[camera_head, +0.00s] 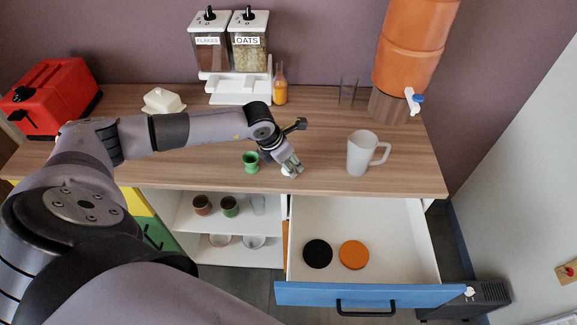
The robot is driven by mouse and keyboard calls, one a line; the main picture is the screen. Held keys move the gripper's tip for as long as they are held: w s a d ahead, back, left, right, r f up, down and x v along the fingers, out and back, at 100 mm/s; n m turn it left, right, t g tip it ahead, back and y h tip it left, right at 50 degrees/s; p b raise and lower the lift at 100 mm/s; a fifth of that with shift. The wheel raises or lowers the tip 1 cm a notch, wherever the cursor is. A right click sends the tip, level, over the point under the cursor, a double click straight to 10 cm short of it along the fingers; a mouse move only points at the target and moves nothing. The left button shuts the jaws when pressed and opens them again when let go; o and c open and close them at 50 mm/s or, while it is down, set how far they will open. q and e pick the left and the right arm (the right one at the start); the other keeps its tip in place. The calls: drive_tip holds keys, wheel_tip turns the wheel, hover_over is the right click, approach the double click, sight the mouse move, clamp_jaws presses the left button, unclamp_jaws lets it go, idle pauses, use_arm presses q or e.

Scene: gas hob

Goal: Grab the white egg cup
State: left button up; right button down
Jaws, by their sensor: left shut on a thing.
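The white egg cup (287,173) is a small white shape on the wooden counter near its front edge, mostly hidden by my gripper. My left gripper (291,167) reaches down from above and is shut on it. I cannot tell whether the cup still touches the counter. A green egg cup (251,162) stands upright just to the left of the gripper. My right gripper is not in view.
A frosted jug (361,153) stands to the right on the counter (410,170). A red toaster (55,95), white butter dish (162,101), cereal dispensers (230,50) and orange water dispenser (415,45) stand behind. An open drawer (370,294) holding two coasters juts out below.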

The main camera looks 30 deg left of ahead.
use_arm(q)
drive_tip(key=c, duration=0.4)
drive_tip(key=shift+r, duration=0.1)
